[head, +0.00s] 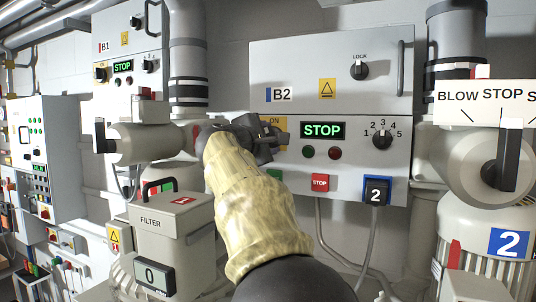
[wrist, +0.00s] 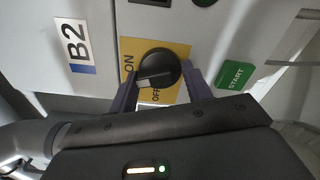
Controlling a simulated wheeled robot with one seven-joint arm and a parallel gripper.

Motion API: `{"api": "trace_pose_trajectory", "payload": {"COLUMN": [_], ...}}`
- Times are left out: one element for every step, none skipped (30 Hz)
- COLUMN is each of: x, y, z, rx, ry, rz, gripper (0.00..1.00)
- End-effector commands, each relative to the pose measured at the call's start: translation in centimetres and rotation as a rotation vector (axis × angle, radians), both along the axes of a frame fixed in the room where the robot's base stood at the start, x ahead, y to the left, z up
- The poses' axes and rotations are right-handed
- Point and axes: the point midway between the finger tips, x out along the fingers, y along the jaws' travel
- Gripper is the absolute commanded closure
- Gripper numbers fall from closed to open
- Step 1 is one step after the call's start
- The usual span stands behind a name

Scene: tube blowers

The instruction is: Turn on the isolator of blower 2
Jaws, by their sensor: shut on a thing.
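The blower 2 panel (head: 375,80) carries a B2 label and a lit green STOP display (head: 323,130). Its isolator is a round black knob (wrist: 158,66) on a yellow plate (wrist: 180,52) marked ON and OFF. In the head view a strip of the yellow plate (head: 281,124) shows, and my gripper hides the knob. My gripper (head: 258,138) is at the panel's left side. In the wrist view my gripper's (wrist: 160,88) two dark fingers stand on either side of the knob, shut on it. I cannot tell clearly which mark the knob points at.
A green START button (wrist: 235,75) is close beside one finger. A red STOP button (head: 320,183), a blue 2 tag (head: 376,191) and a numbered dial (head: 382,140) are on the panel. The B1 panel (head: 127,50), filter box (head: 172,215) and blow-stop valve (head: 508,160) flank my arm.

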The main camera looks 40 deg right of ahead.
Motion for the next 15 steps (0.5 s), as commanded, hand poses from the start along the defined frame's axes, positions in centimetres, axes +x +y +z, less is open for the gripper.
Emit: {"api": "trace_pose_trajectory", "payload": {"x": [0.06,0.06,0.04,0.03,0.02,0.03,0.04,0.04,0.05,0.05,0.05,0.05,0.04,0.04,0.02], "y": [0.04,0.03,0.02,0.02,0.01,0.00,0.00,0.00,-0.01,0.00,0.00,0.00,0.00,0.00,0.00], "z": [-0.57,-0.57,-0.51,-0.51,-0.47,-0.47,-0.46,-0.43,-0.43,-0.40,-0.37,-0.35,-0.32,-0.29,-0.25], "rx": [0.021,0.035,0.052,0.066,0.077,0.093,0.104,0.114,0.126,0.136,0.144,0.154,0.160,0.166,0.173], "ry": [-0.038,-0.059,-0.090,-0.111,-0.131,-0.157,-0.175,-0.192,-0.213,-0.228,-0.241,-0.258,-0.269,-0.279,-0.290], "rz": [0.000,0.000,0.000,0.000,-0.001,-0.001,-0.001,-0.001,-0.001,-0.001,-0.001,-0.001,-0.001,-0.001,0.000], "gripper": [0.74,0.74,0.74,0.74,0.74,0.74,0.74,0.74,0.74,0.74,0.74,0.74,0.74,0.74,0.74]}}
